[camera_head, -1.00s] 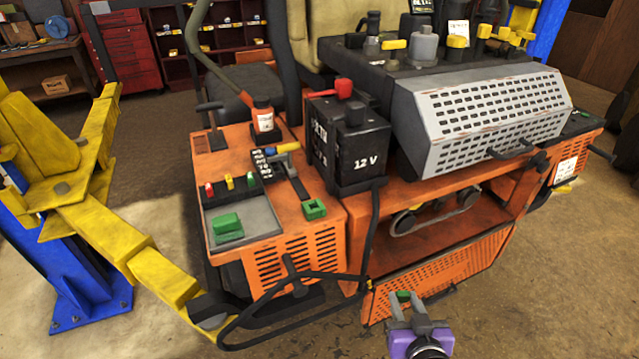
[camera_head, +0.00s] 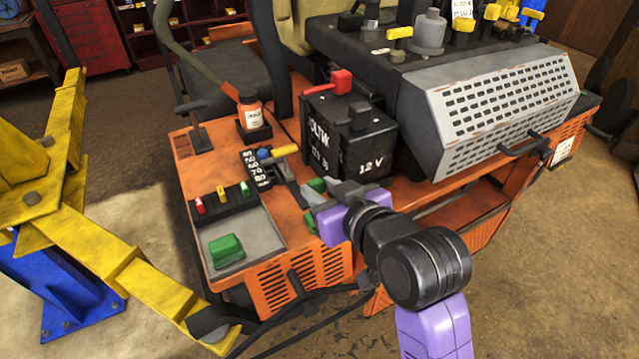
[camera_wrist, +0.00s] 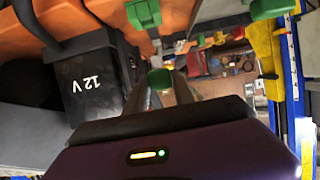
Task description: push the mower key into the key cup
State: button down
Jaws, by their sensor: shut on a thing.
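The mower key, a small green piece (camera_head: 318,185), is between the tips of my gripper (camera_head: 324,200). The jaws are shut on it. It also shows in the wrist view (camera_wrist: 160,78), between the two grey fingers. The green key cup (camera_head: 310,222) is on the orange deck near its front edge, partly hidden by my gripper. It also shows at the top of the wrist view (camera_wrist: 143,13), apart from the key in that picture. My gripper is beside or above the cup; the exact height gap cannot be told.
A black 12 V battery (camera_head: 350,135) stands close behind my gripper. A grey lever with a yellow handle (camera_head: 285,150) is just to the left. A grey tray (camera_head: 262,238) with a green block (camera_head: 226,250) lies farther left. A yellow lift arm (camera_head: 110,260) is at the left.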

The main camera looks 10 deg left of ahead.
jog(key=shift+f+b, duration=1.9)
jog(key=shift+f, duration=0.2)
jog(key=shift+d, duration=0.1)
jog(key=shift+s+f+b, duration=0.1)
jog(key=shift+f+b, duration=0.45)
jog(key=shift+f, duration=0.7)
jog(key=c, duration=1)
grip_release()
jog(key=b+v, duration=0.1)
jog(key=v, duration=0.6)
jog(key=shift+s+d, duration=0.2)
jog(key=shift+s, duration=0.1)
